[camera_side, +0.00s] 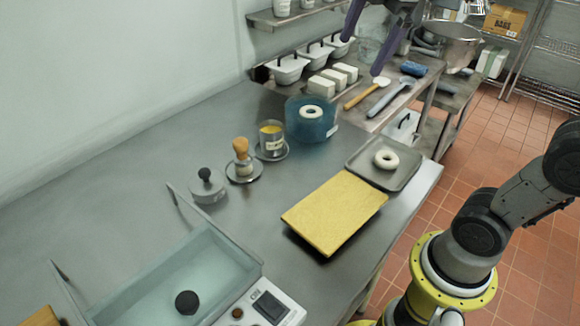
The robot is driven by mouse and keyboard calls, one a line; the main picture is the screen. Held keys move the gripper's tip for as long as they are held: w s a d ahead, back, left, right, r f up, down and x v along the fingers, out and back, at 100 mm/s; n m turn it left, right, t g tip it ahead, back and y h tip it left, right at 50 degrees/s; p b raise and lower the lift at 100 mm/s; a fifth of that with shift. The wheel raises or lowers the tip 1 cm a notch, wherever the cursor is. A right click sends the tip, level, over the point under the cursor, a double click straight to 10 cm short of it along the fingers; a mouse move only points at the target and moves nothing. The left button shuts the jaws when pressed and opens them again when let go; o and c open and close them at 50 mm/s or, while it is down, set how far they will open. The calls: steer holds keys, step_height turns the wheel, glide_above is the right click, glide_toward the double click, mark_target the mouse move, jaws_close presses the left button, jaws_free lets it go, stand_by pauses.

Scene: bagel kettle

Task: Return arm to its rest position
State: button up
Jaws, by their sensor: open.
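My gripper (359,57) is at the top of the picture, with its two dark purple fingers spread apart and nothing between them. It hangs above the back part of the counter, over the area of the white tubs and the utensils. Part of my gripper is cut off by the top edge. A white bagel ring (386,160) lies on a grey tray (408,174). Another ring (311,112) shows in a blue round container (310,128).
A yellow board (325,223) lies on the metal counter (95,230). A glassy basin (190,270) is at front left. A lidded pot (207,186), a wooden-handled brush (242,158) and a cup of yellow liquid (271,136) stand mid-counter. White tubs (286,70) are behind.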

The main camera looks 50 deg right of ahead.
steer(key=s+a+f+m+t, duration=0.1)
steer(key=s+a+f+m, duration=0.1)
steer(key=s+f+m, duration=1)
step_height(320, 180, down, 2)
steer(key=shift+s+a+m+t, duration=0.3)
steer(key=shift+m+t, duration=0.1)
steer(key=shift+m, duration=0.7)
